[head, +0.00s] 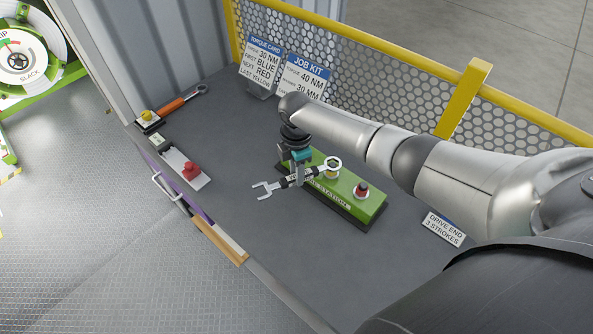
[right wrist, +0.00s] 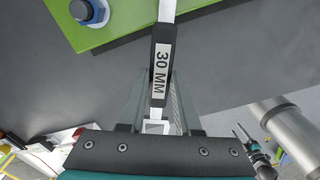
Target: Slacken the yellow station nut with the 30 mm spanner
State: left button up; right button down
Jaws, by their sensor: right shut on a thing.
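My right gripper (head: 297,180) is shut on the dark grip of the 30 mm spanner (head: 272,188), above the workbench. The label "30 MM" on the spanner (right wrist: 161,70) reads clearly in the right wrist view. Its open jaw points left, and its ring end points right, over the green station block (head: 343,203). The yellow station nut (head: 331,175) shows just below the ring; I cannot tell whether the ring is around it. A red nut (head: 361,188) stands to its right. A blue nut (right wrist: 91,11) shows on the block in the right wrist view. My left gripper is not in view.
An orange-handled wrench (head: 180,104) lies at the back left beside a yellow knob (head: 147,116). A red button (head: 190,170) stands near the left edge. Torque and job cards (head: 302,77) stand before the mesh fence (head: 400,83). The bench front (head: 285,255) is clear.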

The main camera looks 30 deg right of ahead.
dwell(0.4)
jog(key=shift+f+b, duration=0.95)
jog(key=shift+f, duration=0.15)
jog(key=shift+s+r+n+p, duration=0.2)
jog(key=shift+s+n+p, duration=0.3)
jog(key=shift+p, duration=0.15)
jog(key=shift+s+d+f+n+p, duration=0.1)
jog(key=shift+s+d+n+p, duration=0.2)
jog(key=shift+s+n, duration=0.65)
jog(key=shift+s+d+r+n+p, duration=0.1)
jog(key=shift+s+d+n+p, duration=0.15)
jog(key=shift+s+n, duration=0.65)
jog(key=shift+s+d+f+n+p, duration=0.1)
jog(key=shift+s+d+n+p, duration=0.15)
jog(key=shift+s+n, duration=0.7)
jog(key=shift+w+d, duration=0.1)
jog(key=shift+w, duration=0.15)
jog(key=s+d+n, duration=0.4)
jog(key=d+n, duration=0.1)
jog(key=n, duration=0.2)
